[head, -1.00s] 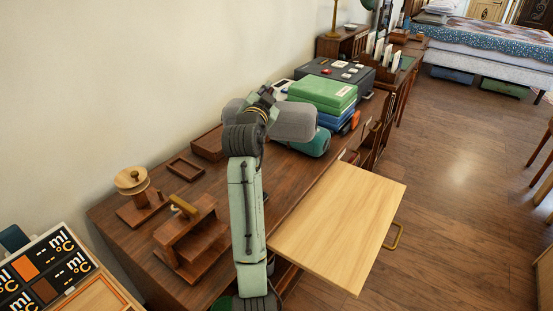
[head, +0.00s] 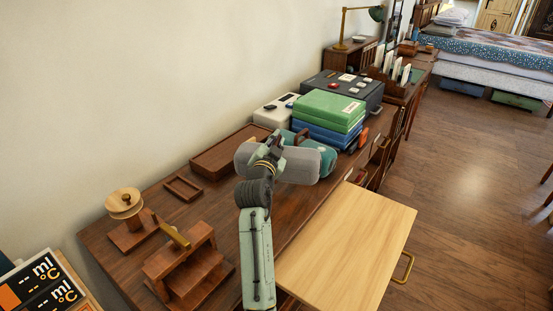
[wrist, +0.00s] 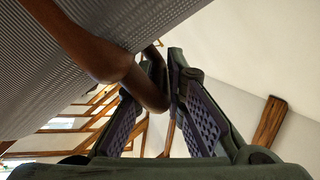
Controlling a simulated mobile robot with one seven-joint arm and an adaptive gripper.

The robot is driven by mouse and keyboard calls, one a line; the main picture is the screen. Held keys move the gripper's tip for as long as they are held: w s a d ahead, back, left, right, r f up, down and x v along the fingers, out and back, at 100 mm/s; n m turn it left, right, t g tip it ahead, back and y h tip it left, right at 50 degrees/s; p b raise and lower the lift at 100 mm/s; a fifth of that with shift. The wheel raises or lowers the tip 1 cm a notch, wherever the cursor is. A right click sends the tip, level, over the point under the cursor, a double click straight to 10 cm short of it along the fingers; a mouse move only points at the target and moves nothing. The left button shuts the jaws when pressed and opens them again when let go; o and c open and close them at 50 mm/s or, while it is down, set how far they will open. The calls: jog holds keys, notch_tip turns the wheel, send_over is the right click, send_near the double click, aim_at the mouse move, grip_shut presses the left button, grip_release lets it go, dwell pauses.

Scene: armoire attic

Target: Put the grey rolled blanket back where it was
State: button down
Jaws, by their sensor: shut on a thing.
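The grey rolled blanket (head: 302,166) is a thick light-grey roll, seen in the head view over the dark wooden desk top (head: 212,205). My gripper (head: 274,147) crosses its middle and hides part of it. In the wrist view the ribbed grey roll (wrist: 75,65) fills the upper left, with a brown strap or handle (wrist: 100,55) along it. My gripper's fingers (wrist: 160,75) are shut on this brown handle. I cannot tell whether the roll touches the desk or hangs just above it.
A teal rounded item (head: 326,154) is right behind the roll. Stacked green (head: 328,108) and blue (head: 322,133) cases stand beyond. A shallow brown box (head: 220,155) is to the left. A pale wooden board (head: 350,240) juts out from the desk front.

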notch_tip(320, 180, down, 6)
jog(key=b, duration=0.3)
jog(key=shift+r, duration=0.15)
jog(key=c, duration=1.6)
grip_release()
jog(key=shift+c, duration=0.2)
jog(key=b+v, duration=0.3)
jog(key=v, duration=0.9)
